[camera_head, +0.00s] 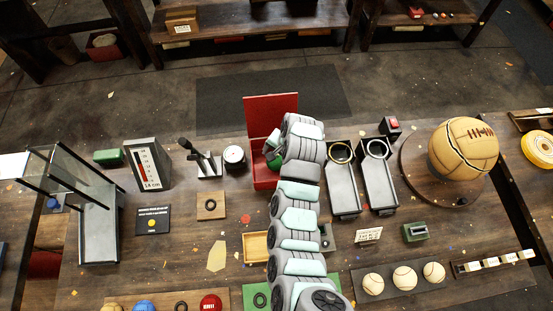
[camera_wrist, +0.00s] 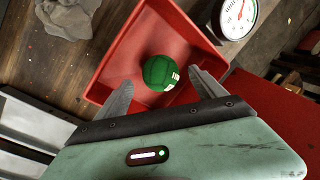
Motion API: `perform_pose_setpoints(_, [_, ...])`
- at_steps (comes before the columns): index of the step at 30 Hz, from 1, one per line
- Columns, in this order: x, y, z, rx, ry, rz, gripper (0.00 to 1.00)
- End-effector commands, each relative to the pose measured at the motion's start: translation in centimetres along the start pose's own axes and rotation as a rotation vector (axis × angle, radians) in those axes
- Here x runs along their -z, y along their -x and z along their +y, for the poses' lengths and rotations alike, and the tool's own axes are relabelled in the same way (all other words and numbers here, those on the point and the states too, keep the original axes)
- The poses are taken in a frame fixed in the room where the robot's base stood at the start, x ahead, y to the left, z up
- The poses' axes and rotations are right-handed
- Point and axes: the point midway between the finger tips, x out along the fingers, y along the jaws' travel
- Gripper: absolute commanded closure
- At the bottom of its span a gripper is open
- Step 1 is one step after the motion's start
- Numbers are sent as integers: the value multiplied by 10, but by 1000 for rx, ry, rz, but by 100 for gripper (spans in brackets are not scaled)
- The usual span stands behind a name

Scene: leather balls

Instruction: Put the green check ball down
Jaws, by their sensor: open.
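The green check ball (camera_wrist: 161,73) lies on the floor of a red box (camera_wrist: 112,62) in the wrist view. A pale patch shows on its right side. My gripper (camera_wrist: 160,92) is open, with one grey finger on each side of the ball and a little behind it. Gaps show between the fingers and the ball. In the head view the red box (camera_head: 268,108) stands behind my arm with its red lid raised. A bit of green (camera_head: 273,142) shows in it beside my arm, and the gripper is mostly hidden there.
A round dial gauge (camera_head: 234,157) stands left of the red box; it also shows in the wrist view (camera_wrist: 238,14). Two grey ramps (camera_head: 343,185) stand to the right. A large stitched ball (camera_head: 463,148) sits farther right. Several white balls (camera_head: 405,278) lie at the front right.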

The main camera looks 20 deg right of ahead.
Motion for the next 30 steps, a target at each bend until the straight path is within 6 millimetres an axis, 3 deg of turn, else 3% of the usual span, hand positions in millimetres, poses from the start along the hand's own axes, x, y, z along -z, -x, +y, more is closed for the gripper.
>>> perform_pose_setpoints(9, [1,70,-2,3,0,4,20])
perform_pose_setpoints(12, [0,81,-2,2,0,1,20])
perform_pose_setpoints(30, [0,88,-1,2,1,3,20])
